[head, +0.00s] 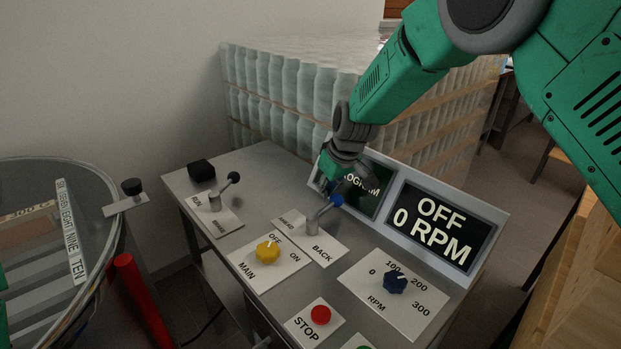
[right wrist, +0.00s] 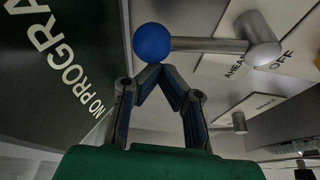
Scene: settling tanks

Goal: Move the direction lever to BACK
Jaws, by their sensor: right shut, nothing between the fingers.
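The direction lever (head: 323,213) has a grey shaft and a blue ball knob. It stands on a white plate (head: 299,236) with a partly hidden word, seen as AHEAD in the right wrist view, at its far left end and BACK at its near right end. The lever leans up and right toward the display; I cannot tell which label it is set to. My right gripper (head: 333,184) is shut and empty, close to the knob. In the right wrist view, its joined fingertips (right wrist: 161,70) are just below the blue knob (right wrist: 152,43); contact is unclear. My left gripper is out of view.
The display (head: 441,227) reads OFF, 0 RPM. Stacked clear containers (head: 285,100) stand behind.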

